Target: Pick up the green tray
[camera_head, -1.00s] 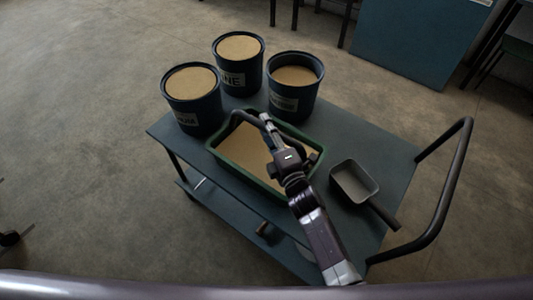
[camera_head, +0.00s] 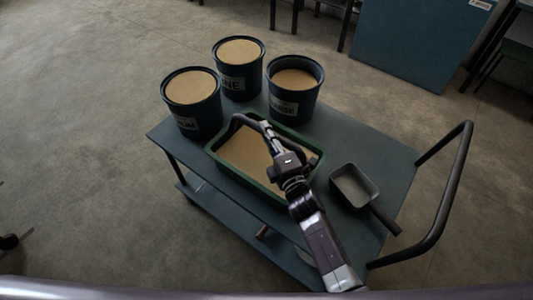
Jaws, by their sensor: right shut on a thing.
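The green tray (camera_head: 240,179) is a rectangular tub filled with tan material, with a dark arched handle (camera_head: 241,118) over it. It is at the middle of the blue-grey cart, and I cannot tell whether its base touches the cart top. My right gripper (camera_head: 268,130) is above the tray, shut on the dark handle. My right arm comes from the lower right and hides part of the tray's right side. My left gripper is not in view.
Three dark blue buckets, at left (camera_head: 197,119), back (camera_head: 240,82) and right (camera_head: 292,101), stand behind the tray. A grey scoop (camera_head: 354,186) lies to its right. The cart top (camera_head: 392,155) has a push rail (camera_head: 455,180) at right. Open floor lies left.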

